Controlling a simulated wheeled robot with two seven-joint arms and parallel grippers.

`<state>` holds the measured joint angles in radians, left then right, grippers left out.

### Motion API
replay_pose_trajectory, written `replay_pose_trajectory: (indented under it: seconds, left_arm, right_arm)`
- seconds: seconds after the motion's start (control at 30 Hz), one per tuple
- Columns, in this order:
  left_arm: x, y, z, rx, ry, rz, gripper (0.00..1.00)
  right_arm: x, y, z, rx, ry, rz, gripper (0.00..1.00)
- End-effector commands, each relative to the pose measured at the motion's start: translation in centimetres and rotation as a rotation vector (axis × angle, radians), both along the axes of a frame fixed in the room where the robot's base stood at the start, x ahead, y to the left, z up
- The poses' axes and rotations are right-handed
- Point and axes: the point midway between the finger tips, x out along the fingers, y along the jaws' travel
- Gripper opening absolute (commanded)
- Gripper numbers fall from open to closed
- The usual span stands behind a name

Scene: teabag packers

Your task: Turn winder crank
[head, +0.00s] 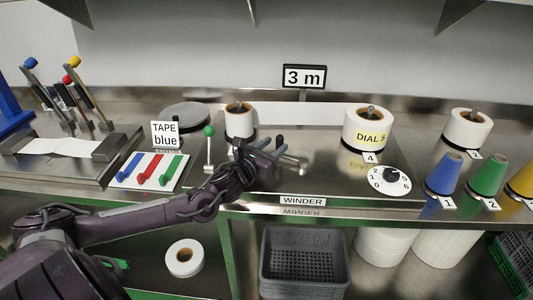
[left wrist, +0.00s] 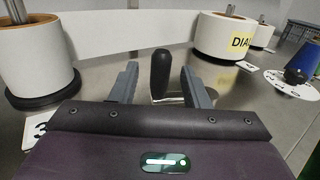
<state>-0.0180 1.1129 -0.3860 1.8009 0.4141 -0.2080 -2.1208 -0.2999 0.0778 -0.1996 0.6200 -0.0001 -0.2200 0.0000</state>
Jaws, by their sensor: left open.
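The winder crank shows in the left wrist view as an upright black handle (left wrist: 160,75) on a metal arm. In the head view its silver arm (head: 292,164) lies low over the steel bench, behind the WINDER label (head: 302,201). My left gripper (head: 277,146) is at the crank and partly covers it. In the left wrist view the left gripper (left wrist: 159,84) is open, with one finger on each side of the handle. Gaps show between the handle and both fingers. My right gripper is in neither view.
A white roll (head: 239,123) stands behind the gripper, beside a green-knobbed lever (head: 209,149). To the right are a roll labelled DIAL 5 (head: 362,132), a numbered dial (head: 389,180) and coloured cones (head: 446,174). A "3 m" sign (head: 304,77) stands behind. Bare steel lies between the rolls.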

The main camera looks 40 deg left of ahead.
Motion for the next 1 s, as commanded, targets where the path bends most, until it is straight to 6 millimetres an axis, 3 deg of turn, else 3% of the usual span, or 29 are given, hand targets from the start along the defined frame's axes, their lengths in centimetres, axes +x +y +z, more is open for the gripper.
replay_pose_trajectory:
  seconds: [0.1, 0.33, 1.0]
  left_arm:
    - [-1.7, -0.2, -0.2, 0.003, 0.004, -0.004, 0.42]
    - [-3.6, -0.1, -0.1, 0.002, 0.002, -0.002, 0.42]
    - [-4.0, -0.1, 0.1, -0.001, -0.001, -0.001, 0.42]
  right_arm:
    - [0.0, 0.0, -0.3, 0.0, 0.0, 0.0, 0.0]
    - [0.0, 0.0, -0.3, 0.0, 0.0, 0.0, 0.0]
    - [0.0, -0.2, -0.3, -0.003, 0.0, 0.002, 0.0]
